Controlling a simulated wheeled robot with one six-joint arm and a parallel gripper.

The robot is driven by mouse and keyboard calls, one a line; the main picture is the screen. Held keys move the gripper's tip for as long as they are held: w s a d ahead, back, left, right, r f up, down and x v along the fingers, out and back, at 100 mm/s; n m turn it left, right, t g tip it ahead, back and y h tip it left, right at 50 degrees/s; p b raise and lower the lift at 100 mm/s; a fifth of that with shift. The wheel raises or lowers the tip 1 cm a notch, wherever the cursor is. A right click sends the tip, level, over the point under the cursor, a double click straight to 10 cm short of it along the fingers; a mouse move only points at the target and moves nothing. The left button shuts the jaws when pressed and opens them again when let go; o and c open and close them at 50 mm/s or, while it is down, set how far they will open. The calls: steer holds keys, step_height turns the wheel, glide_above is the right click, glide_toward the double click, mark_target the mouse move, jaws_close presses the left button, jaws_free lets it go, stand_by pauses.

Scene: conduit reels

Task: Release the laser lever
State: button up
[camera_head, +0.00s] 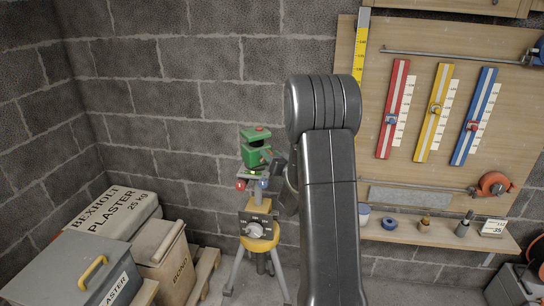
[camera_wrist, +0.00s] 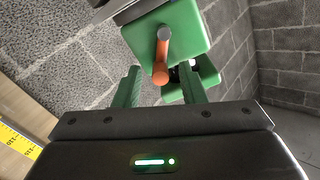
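The green laser (camera_head: 254,150) sits on top of a tripod with a yellow head (camera_head: 259,242) in the head view. In the wrist view the green laser body (camera_wrist: 183,30) fills the top middle. Its orange lever (camera_wrist: 161,58), with a grey round end, points down in the picture. My gripper (camera_wrist: 159,70) is open, with two green fingers apart. The lever shows between the fingertips, with a gap on both sides; I cannot tell the depth between them. In the head view my arm hides most of the gripper, which is just right of the laser.
The tripod carries a dial (camera_head: 254,230), a red knob (camera_head: 240,185) and a blue knob (camera_head: 263,183). A wooden wall board with red, yellow and blue rulers is at right, above a shelf (camera_head: 440,233). A plaster bag (camera_head: 112,212) and boxes stand at lower left. A block wall is behind.

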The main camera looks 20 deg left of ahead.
steer(key=b+v, duration=0.3)
steer(key=v, duration=1)
steer(key=shift+s+d, duration=0.15)
steer(key=shift+d, duration=0.2)
steer(key=p+x, duration=0.3)
steer(key=x, duration=1.1)
steer(key=shift+s, duration=0.15)
